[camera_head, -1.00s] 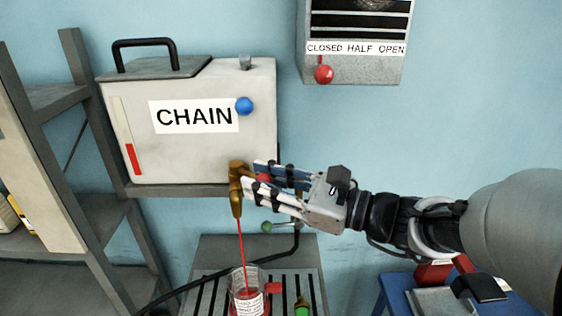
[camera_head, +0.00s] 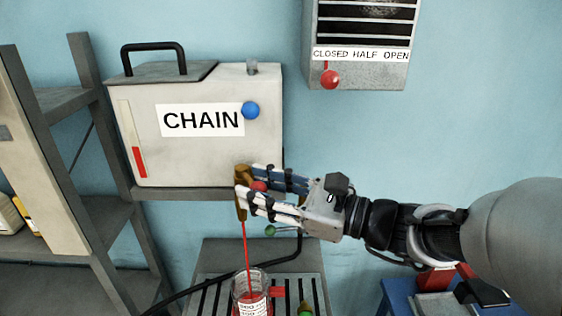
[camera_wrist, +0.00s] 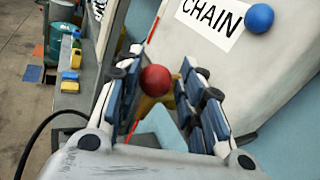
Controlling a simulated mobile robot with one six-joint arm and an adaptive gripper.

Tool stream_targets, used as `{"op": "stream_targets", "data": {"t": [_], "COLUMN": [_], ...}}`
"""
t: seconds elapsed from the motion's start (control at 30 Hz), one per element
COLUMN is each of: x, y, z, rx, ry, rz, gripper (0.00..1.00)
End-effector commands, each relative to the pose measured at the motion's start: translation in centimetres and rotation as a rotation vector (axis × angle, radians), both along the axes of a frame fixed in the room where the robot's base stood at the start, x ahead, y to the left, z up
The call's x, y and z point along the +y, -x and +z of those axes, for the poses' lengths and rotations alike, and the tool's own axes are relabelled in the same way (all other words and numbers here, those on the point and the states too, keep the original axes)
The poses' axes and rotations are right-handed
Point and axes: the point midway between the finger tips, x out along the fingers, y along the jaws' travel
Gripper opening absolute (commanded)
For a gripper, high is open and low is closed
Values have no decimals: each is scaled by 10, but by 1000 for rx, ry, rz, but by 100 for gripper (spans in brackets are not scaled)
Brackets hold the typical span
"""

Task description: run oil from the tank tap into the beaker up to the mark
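The grey tank (camera_head: 200,150) labelled CHAIN stands on a shelf, with a red level strip (camera_head: 140,162) on its front. Its brass tap (camera_head: 241,190) points down, and a thin red oil stream (camera_head: 246,255) runs from it into the glass beaker (camera_head: 251,296). The beaker's lower part is cut off by the frame edge, and its oil level against the mark cannot be read. The tap's red knob (camera_head: 259,186) sits between the fingers of my gripper (camera_head: 257,187). In the wrist view the fingers (camera_wrist: 158,88) stand apart around the red knob (camera_wrist: 155,80), with a gap on the right.
The beaker stands on a slatted grate (camera_head: 212,292) beside a black hose (camera_head: 215,278). A wall vent (camera_head: 365,55) with a red-knobbed lever hangs upper right. A metal rack (camera_head: 90,120) is at left, and a blue stool (camera_head: 395,292) is at lower right.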

Motion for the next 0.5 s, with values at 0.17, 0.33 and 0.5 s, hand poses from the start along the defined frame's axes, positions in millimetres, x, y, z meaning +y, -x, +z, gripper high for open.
{"op": "stream_targets", "data": {"t": [0.17,0.33,0.5], "x": [-1,-3,-21], "y": [-2,-2,4], "z": [0,0,0], "rx": [0,0,-1], "ry": [0,0,0], "rz": [-5,-8,-12], "gripper": [36,36,36]}}
